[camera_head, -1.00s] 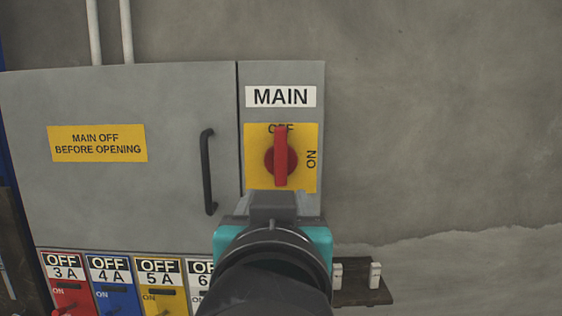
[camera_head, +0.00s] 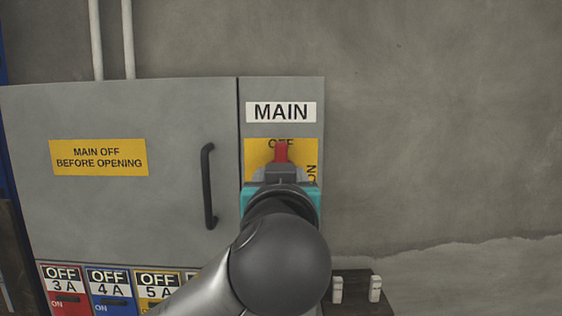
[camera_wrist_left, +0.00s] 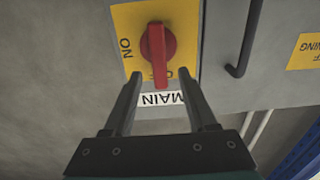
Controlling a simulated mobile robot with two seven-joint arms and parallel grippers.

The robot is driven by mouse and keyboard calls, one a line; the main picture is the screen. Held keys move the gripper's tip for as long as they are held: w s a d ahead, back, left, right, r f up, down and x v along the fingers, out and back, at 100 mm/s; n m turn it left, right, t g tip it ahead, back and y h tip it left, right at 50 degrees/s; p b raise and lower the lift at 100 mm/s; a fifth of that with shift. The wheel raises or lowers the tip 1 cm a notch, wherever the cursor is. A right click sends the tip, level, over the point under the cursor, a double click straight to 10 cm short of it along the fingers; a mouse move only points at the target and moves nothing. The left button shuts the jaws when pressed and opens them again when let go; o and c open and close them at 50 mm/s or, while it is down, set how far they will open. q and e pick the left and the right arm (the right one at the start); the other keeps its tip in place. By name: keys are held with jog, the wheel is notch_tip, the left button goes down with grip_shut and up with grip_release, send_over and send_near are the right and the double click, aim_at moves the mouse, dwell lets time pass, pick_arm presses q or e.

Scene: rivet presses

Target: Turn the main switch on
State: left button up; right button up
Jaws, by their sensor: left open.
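The main switch is a red rotary knob (camera_head: 281,152) on a yellow plate (camera_head: 255,152) under the MAIN label (camera_head: 281,112). Its bar stands upright, pointing at OFF; ON is marked on the plate's right side. My left gripper (camera_head: 281,174) is in front of the switch and covers the knob's lower part in the head view. In the left wrist view, which is upside down, the open fingers (camera_wrist_left: 160,80) appear on either side of the OFF end of the red knob (camera_wrist_left: 157,52). I see no contact; the exact depth gap cannot be told. My right gripper is not in view.
A grey cabinet door (camera_head: 110,220) with a black handle (camera_head: 208,187) is left of the switch. Coloured OFF switch panels (camera_head: 110,288) run below it. A small dark shelf (camera_head: 357,302) with white pieces is at lower right. The wall to the right is bare.

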pick_arm(q)
jog(key=shift+w+p, duration=0.55)
jog(key=shift+w, duration=1.7)
grip_shut()
